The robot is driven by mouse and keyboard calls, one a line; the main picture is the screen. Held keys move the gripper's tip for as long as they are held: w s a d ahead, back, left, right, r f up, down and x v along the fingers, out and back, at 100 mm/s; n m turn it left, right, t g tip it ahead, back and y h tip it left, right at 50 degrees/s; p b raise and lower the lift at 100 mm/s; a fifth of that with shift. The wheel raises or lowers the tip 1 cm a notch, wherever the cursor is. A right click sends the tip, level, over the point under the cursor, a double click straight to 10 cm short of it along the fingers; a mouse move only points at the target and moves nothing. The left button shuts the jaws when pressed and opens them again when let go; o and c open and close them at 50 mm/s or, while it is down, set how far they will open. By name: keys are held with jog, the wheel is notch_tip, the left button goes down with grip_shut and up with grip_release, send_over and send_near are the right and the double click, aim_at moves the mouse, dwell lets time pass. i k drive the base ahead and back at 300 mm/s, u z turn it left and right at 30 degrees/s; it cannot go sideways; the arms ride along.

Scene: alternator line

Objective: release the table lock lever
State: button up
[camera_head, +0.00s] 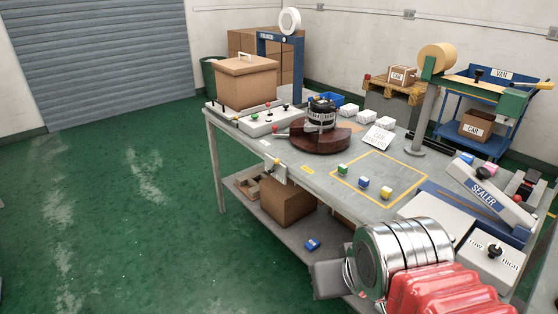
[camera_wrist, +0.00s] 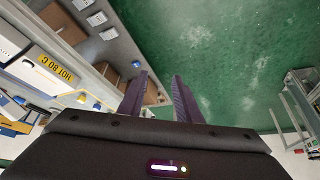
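A round brown turntable (camera_head: 320,139) sits on the grey workbench (camera_head: 240,137), with a black and silver alternator (camera_head: 321,113) on it. A short lever with a red end (camera_head: 274,133) sticks out at the turntable's left side; I cannot tell for certain that it is the table lock lever. My gripper (camera_wrist: 159,76) shows in the wrist view with its two dark fingers apart and nothing between them. It points past the bench toward the green floor. In the head view my arm is at the lower right, well away from the turntable.
A sealer (camera_head: 483,194) and a LOW/HIGH control box (camera_head: 490,257) stand at the bench's right end. Small coloured blocks (camera_head: 363,182) lie in a yellow outline. A cardboard box (camera_head: 246,82) stands at the far left end. A bracket (camera_head: 274,171) hangs at the front edge. The left floor is clear.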

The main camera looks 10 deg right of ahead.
aim_at(277, 162)
jog(key=z, duration=0.05)
jog(key=i, duration=0.75)
jog(key=u, duration=0.55)
jog(key=i, duration=0.9)
jog(key=u, duration=0.4)
